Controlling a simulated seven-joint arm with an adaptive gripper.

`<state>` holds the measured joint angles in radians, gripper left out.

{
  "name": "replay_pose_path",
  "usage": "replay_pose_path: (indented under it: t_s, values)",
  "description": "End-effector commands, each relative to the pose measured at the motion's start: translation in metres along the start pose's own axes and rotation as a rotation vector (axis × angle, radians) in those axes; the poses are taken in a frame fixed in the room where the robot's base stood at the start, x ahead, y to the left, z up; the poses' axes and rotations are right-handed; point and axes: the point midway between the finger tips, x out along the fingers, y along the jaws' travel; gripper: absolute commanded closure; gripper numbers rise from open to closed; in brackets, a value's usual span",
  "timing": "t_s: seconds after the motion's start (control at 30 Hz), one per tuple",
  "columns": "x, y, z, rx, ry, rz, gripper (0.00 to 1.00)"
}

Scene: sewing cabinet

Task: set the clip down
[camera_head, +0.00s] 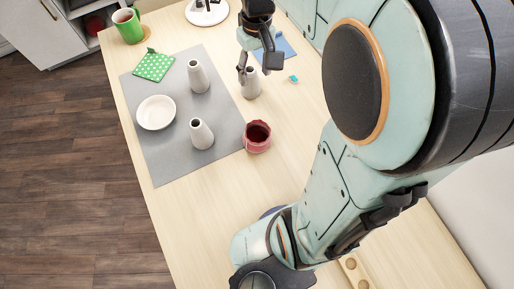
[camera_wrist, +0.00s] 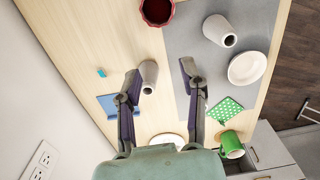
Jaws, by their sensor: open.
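A small blue-teal piece, which looks like the clip (camera_head: 293,79), lies on the bare wood right of a pale grey vase (camera_head: 251,85). In the wrist view the clip (camera_wrist: 101,72) lies left of my gripper, outside the fingers. My gripper (camera_head: 257,68) is open and points down over the table, close to that vase. In the wrist view my gripper (camera_wrist: 160,76) has its fingers wide apart, and the vase (camera_wrist: 149,75) shows between them, nearer the left finger. I cannot tell whether a finger touches the vase. No clip shows in the jaws.
Two more vases (camera_head: 198,76) (camera_head: 201,133) and a white bowl (camera_head: 156,112) stand on the grey mat (camera_head: 180,168). A red pot (camera_head: 257,138) is at its right edge. A blue cloth (camera_head: 286,46), dotted green cloth (camera_head: 153,66) and green mug (camera_head: 129,27) lie around. The near tabletop (camera_head: 190,215) is clear.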

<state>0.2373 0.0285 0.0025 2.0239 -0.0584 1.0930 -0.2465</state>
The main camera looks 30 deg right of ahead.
Motion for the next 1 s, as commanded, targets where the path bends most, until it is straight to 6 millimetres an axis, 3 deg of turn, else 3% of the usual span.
replay_pose_path:
  t_s: [0.03,0.1,0.2,0.33,0.47,0.77,0.87,0.97,1.0]
  values:
    - [-0.006,-0.024,0.028,-0.016,0.007,-0.004,0.59]
    - [-0.006,-0.047,0.065,-0.025,0.004,-0.014,0.59]
    - [0.000,-0.069,0.108,-0.034,0.001,-0.026,0.59]
    - [0.011,-0.082,0.142,-0.042,-0.006,-0.036,0.59]
    - [0.015,-0.085,0.153,-0.042,-0.009,-0.040,0.59]
    - [0.015,-0.085,0.153,-0.042,-0.009,-0.040,0.59]
    - [0.015,-0.085,0.154,-0.062,-0.017,-0.039,0.31]
    - [-0.007,-0.078,0.143,-0.100,0.000,-0.019,0.00]
    - [-0.021,-0.074,0.132,-0.106,0.012,-0.010,0.00]
